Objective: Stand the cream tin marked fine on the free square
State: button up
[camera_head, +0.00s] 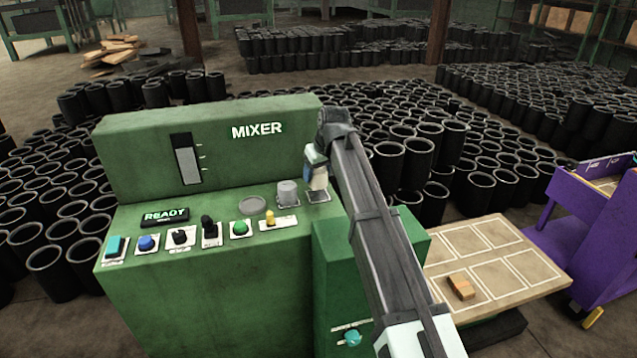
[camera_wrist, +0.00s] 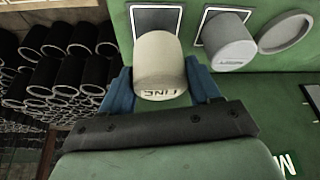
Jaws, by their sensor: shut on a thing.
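The cream tin (camera_wrist: 160,58) has FINE printed on its side. My gripper (camera_wrist: 158,68) is shut on it, with a blue finger on each side. In the head view the tin (camera_head: 319,180) is just above or on the free square (camera_head: 322,197); I cannot tell whether it touches. The square is a dark patch with a white border, and in the wrist view it (camera_wrist: 155,18) shows beyond the tin, partly covered by it. A grey tin (camera_head: 288,192) stands on the neighbouring square to the left; it also shows in the wrist view (camera_wrist: 228,42).
A flat round disc (camera_head: 252,206) lies left of the grey tin. Buttons and levers (camera_head: 180,238) line the front of the green mixer (camera_head: 210,290). The mixer's upright panel (camera_head: 140,150) rises behind. A board (camera_head: 500,262) with one wooden block (camera_head: 461,286) is at right.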

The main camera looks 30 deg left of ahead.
aim_at(319, 183)
jog(key=shift+f, duration=1.8)
jog(key=o, duration=1.2)
jog(key=shift+f, duration=0.15)
jog(key=shift+c, duration=0.2)
jog(key=v, duration=1.2)
jog(key=shift+a, duration=0.1)
